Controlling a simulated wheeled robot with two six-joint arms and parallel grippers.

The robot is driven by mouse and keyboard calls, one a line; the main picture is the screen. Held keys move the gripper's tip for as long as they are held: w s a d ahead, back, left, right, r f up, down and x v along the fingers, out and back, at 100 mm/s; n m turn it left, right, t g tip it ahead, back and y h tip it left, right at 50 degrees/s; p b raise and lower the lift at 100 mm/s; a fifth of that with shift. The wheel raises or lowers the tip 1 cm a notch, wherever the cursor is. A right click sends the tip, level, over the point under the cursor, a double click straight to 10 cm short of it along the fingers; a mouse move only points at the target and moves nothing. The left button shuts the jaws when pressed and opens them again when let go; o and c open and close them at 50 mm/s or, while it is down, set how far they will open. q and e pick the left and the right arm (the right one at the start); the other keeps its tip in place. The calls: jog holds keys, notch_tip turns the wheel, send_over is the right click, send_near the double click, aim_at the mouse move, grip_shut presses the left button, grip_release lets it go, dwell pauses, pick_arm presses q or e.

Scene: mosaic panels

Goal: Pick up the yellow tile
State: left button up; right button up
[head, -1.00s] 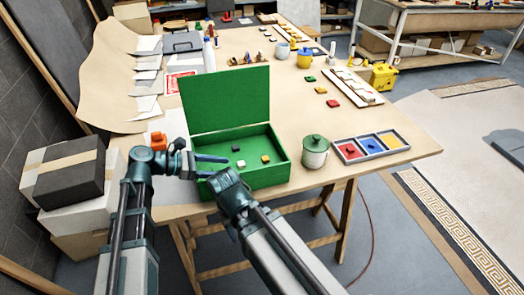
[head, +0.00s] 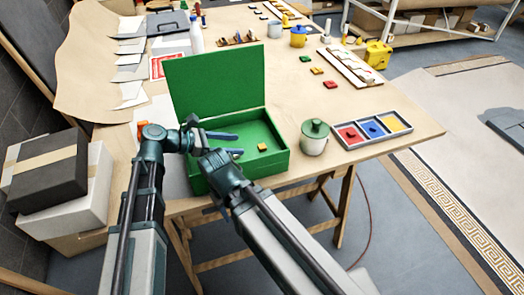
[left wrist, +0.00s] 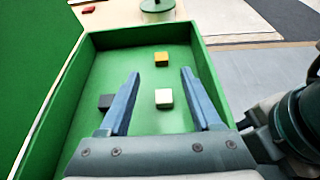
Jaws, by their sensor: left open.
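The yellow tile (head: 262,147) lies on the floor of the open green box (head: 281,165). In the left wrist view the yellow tile (left wrist: 161,59) is at the far end of the box floor, just beyond the fingertips. My left gripper (head: 238,144) is open and empty over the box, to the left of the tile in the head view. In the left wrist view a white tile (left wrist: 164,98) shows between the fingers of my left gripper (left wrist: 160,74), and a black tile (left wrist: 105,101) lies by the left finger. My right gripper's fingers do not show.
The green lid (head: 215,88) stands raised behind the box. A green-lidded jar (head: 314,145) and a tray (head: 353,142) with red, blue and yellow compartments stand to the right. Several loose tiles, including a red one (head: 330,85), lie farther back. My right forearm crosses before the box.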

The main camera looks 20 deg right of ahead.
aim_at(259, 147)
pick_arm(q)
jog(key=shift+x, duration=1.1)
jog(key=shift+d+f+b, duration=0.15)
jog(key=shift+d+b, duration=0.1)
jog(key=shift+b, duration=0.2)
jog(key=b+x, duration=0.2)
jog(key=x, duration=0.2)
jog(key=shift+s+d+f, duration=0.1)
jog(key=shift+d+f, duration=0.15)
jog(key=shift+f, duration=0.05)
jog(key=shift+r, duration=0.1)
grip_shut()
